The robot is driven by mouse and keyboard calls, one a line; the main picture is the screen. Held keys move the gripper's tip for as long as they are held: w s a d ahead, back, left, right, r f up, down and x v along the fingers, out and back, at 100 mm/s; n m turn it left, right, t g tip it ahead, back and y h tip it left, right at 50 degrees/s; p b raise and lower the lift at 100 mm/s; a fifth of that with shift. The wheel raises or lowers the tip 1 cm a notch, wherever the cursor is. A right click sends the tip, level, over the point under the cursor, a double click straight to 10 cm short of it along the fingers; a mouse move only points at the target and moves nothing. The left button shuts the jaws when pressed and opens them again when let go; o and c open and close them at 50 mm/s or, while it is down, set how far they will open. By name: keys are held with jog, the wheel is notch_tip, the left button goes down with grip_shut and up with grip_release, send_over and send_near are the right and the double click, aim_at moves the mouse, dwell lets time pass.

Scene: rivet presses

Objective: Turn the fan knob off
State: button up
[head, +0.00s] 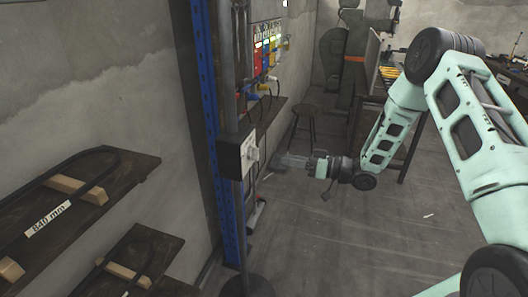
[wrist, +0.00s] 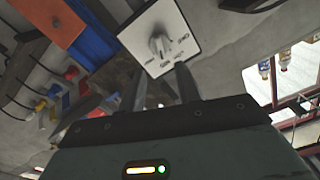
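The fan knob (head: 253,154) is a light round knob on a white plate, on the front of a dark box (head: 233,160) fixed to a dark upright pole. In the wrist view the knob (wrist: 160,45) has a raised grip and small markings around it that I cannot read clearly. My gripper (head: 278,160) is just right of the knob in the head view and points at it. In the wrist view its two fingers (wrist: 162,80) are parted and empty, with the knob beyond the gap between their tips. The fingers look apart from the knob.
A blue upright post (head: 207,130) stands left of the pole. Shelves with long dark parts (head: 110,165) are at the left. A stool (head: 308,125) and a wall board with coloured items (head: 266,50) are behind. The floor to the right is mostly clear.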

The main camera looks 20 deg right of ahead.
aim_at(254, 154)
jog(key=p+x, duration=0.2)
jog(key=x, duration=0.7)
grip_shut()
